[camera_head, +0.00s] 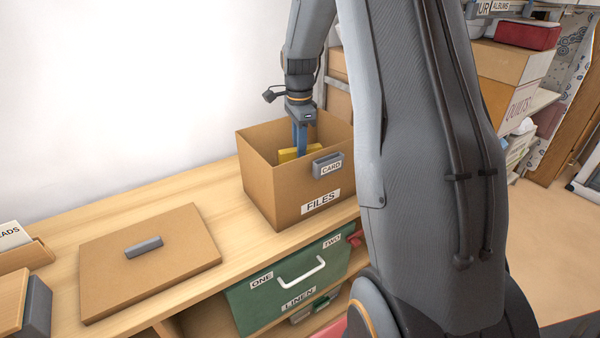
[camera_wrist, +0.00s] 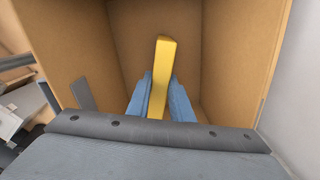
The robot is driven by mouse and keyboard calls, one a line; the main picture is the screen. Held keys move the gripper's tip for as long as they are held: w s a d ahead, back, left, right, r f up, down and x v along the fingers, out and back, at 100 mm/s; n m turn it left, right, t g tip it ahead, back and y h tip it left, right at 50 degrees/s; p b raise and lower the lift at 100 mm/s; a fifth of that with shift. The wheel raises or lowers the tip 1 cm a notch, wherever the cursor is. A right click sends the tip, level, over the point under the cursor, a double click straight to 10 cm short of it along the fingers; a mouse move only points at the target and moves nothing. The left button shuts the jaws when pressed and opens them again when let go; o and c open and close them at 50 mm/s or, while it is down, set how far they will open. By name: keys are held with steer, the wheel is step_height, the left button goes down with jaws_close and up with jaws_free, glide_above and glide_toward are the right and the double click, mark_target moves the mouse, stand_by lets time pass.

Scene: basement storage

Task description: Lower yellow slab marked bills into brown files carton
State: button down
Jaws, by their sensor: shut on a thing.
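The brown files carton (camera_head: 265,190) stands open on the wooden bench, with a FILES label and a grey CARD holder on its front. The yellow slab (camera_head: 287,155) is inside the carton opening, below the rim; its lower part is hidden by the front wall. In the wrist view the slab (camera_wrist: 165,70) stands out between the blue fingers, with the carton walls (camera_wrist: 235,50) around it. My gripper (camera_head: 301,146) points down into the carton and is shut on the slab. The wrist view also shows my gripper (camera_wrist: 160,100). No bills marking is readable.
A flat brown lid (camera_head: 150,275) with a grey handle lies on the bench left of the carton. A green LINEN drawer (camera_head: 285,285) is below. Shelves with a QUILTS box (camera_head: 510,65) stand at right. The bench behind the lid is clear.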

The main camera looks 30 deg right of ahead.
steer(key=shift+f, duration=0.6)
stand_by(0.3)
steer(key=c, duration=1.5)
jaws_free()
